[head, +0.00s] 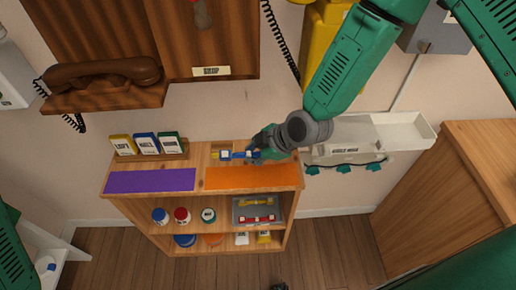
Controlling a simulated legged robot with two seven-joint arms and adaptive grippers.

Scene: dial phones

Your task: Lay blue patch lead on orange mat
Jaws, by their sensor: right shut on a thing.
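The blue patch lead (239,155) shows as a short blue piece with pale parts, at the back of the shelf top. My right gripper (257,152) is shut on its right end, and the fingers hide that end. The orange mat (252,177) lies flat on the right front of the shelf top, just in front of the lead. The lead is behind the mat in the picture; whether it touches the shelf top I cannot tell.
A purple mat (150,181) lies left of the orange one. Labelled boxes (146,145) stand behind it. Jars and a grey case (256,209) fill the shelf below. A white wall tray (372,135) is at right.

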